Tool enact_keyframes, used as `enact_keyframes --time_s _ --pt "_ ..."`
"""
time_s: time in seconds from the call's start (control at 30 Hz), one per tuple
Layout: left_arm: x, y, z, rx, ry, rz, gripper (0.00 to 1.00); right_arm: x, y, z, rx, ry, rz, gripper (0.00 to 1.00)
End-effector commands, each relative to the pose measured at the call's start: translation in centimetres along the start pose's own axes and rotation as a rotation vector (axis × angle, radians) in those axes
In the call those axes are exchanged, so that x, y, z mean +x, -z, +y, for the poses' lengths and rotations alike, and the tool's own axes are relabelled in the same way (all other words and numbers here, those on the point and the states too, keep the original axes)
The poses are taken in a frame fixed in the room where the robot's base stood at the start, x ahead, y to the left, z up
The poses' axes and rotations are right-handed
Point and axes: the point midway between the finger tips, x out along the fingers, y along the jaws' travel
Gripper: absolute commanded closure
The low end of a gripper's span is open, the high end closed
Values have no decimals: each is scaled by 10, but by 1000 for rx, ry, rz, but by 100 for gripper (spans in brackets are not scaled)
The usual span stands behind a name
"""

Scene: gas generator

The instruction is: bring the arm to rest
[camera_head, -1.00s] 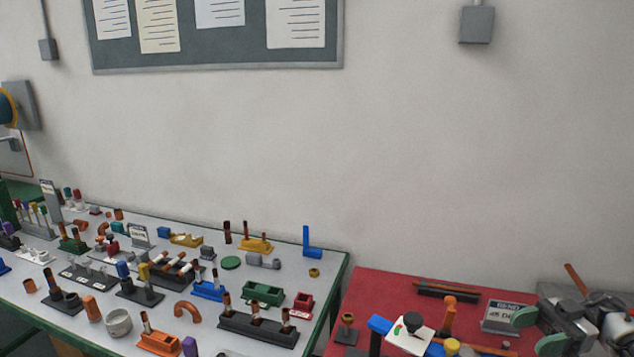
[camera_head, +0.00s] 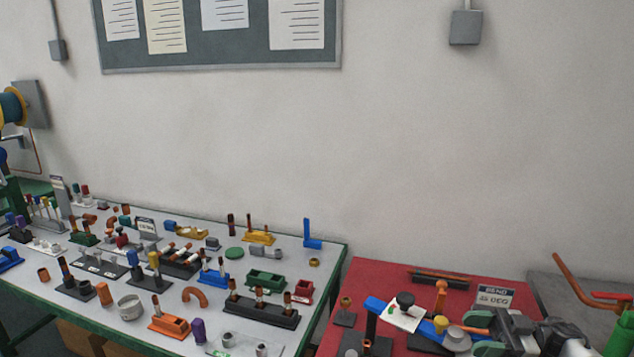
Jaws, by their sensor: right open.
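My right gripper (camera_head: 500,342) is at the lower right, over the front part of the red-topped table (camera_head: 372,280). It is grey with green pads, and the bottom edge of the picture cuts it off. Its jaws are open, and I see nothing held between them. Beside it on the left are a yellow-tipped piece and a blue-ended bar (camera_head: 376,305). I cannot tell whether it touches them. My left gripper is not in view.
A small sign (camera_head: 492,297) stands behind the right gripper. A bent copper pipe (camera_head: 572,279) rises at the far right, beside a red-handled part (camera_head: 611,296). The white-topped table (camera_head: 105,330) on the left is crowded with fittings.

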Motion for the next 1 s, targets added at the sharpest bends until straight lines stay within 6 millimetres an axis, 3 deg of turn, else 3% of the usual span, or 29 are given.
enact_keyframes --time_s 0.3,0.5,0.77,0.87,1.0 --pt "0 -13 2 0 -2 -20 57 82 -43 1 -103 -386 81 43" --pt "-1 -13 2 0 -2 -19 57 111 -69 -11 -88 -743 27 43" --pt "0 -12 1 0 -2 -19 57 108 -104 -57 72 -1136 -230 43" --pt "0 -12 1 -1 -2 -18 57 99 -116 -87 171 -1240 -377 43" --pt "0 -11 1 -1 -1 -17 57 84 -131 -142 338 -1322 -615 43"
